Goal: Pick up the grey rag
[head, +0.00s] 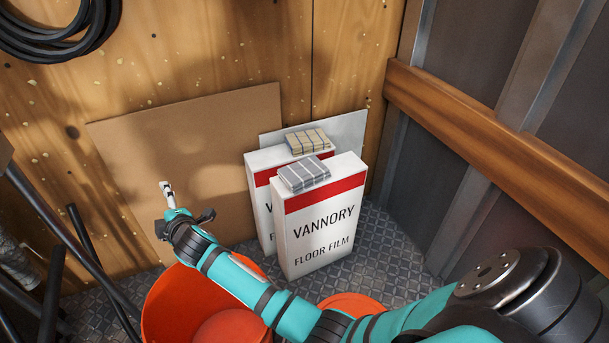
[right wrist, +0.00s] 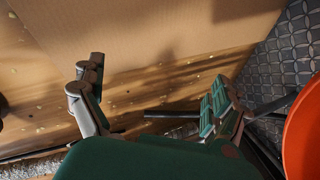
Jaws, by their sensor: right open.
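The grey rag (head: 304,174) is a folded, striped cloth. It lies on top of the front white-and-red VANNORY floor film box (head: 320,228), near that box's left end. My right gripper (head: 170,208) is well to the left of the rag, in front of the brown cardboard sheet, with nothing between its fingers. In the right wrist view my right gripper (right wrist: 158,78) has its fingers wide apart, and the rag is not in that view. My left gripper is not in view.
A beige striped cloth (head: 308,140) lies on the second box (head: 259,160) behind. A cardboard sheet (head: 190,165) leans on the wooden wall. An orange bucket (head: 165,300) stands below my right arm. Dark pipes (head: 95,255) stand at left. A wooden rail (head: 480,145) runs along the right wall.

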